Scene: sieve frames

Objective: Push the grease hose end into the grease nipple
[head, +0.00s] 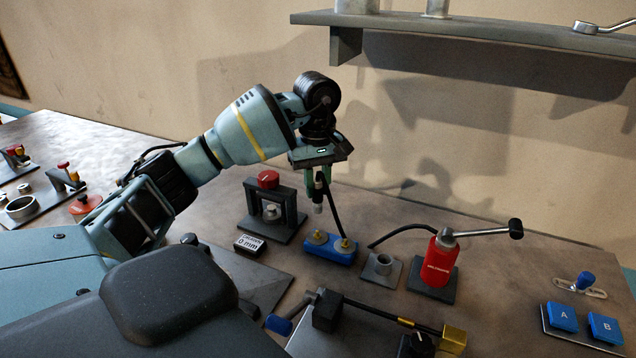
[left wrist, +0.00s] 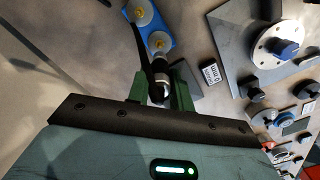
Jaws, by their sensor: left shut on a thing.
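My left gripper (head: 318,185) is shut on the grease hose end (head: 318,207), a dark piece with a silver tip pointing down. It holds the tip in the air above the blue block (head: 322,255). Two brass grease nipples stand on that block, a left one (head: 318,237) and a right one (head: 344,244). The tip looks apart from both. In the left wrist view the hose end (left wrist: 160,84) sits between the green fingers, with the blue block (left wrist: 164,28) beyond it. My right gripper is not in view.
A red grease pump (head: 437,264) with a lever (head: 484,232) stands to the right, beside a grey socket block (head: 380,267). A dark frame with a red knob (head: 268,180) stands to the left of the block. A shelf (head: 450,30) hangs above the bench.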

